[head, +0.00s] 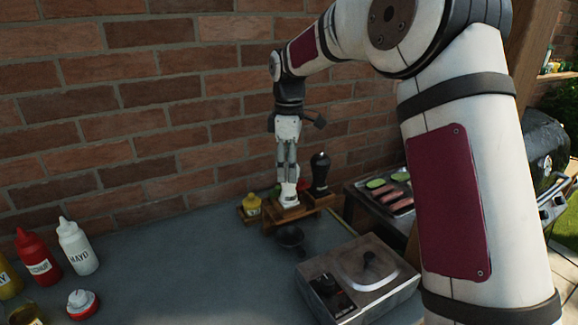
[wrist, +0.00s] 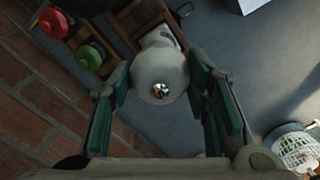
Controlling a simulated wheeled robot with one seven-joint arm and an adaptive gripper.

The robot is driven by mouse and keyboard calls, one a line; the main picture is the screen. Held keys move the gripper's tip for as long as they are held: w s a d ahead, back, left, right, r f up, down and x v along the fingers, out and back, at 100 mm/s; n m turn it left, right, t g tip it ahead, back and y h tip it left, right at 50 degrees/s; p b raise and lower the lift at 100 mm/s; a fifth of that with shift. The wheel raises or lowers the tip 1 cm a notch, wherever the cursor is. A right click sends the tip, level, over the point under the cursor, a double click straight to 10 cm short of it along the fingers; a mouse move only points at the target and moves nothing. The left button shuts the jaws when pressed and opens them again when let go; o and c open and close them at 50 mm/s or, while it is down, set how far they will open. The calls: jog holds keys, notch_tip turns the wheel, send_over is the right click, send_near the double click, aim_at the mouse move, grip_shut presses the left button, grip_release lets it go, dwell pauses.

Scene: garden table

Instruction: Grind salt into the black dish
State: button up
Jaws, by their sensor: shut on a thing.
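My gripper (head: 288,178) points down over the wooden rack and is shut on the white salt grinder (head: 289,194). In the wrist view the grinder's rounded top (wrist: 160,78) with its metal knob sits between my fingers (wrist: 162,92). The grinder looks roughly upright, its lower end overlapping the rack (head: 318,203); I cannot tell whether it rests there or is lifted. The black dish (head: 290,238) stands on the table just in front of the rack, below the grinder in the head view. I do not make it out in the wrist view.
A black grinder (head: 320,174) stands right of my gripper. A yellow-topped bottle (head: 252,205) is left; red (wrist: 53,23) and green (wrist: 89,57) caps are close by. A metal burner box (head: 358,276) is front right. Brick wall behind; the table's middle is clear.

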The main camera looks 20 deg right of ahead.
dwell(0.5)
jog(key=o, duration=1.2)
jog(key=shift+r, duration=0.1)
notch_tip(320, 180, up, 12)
jog(key=shift+f, duration=0.15)
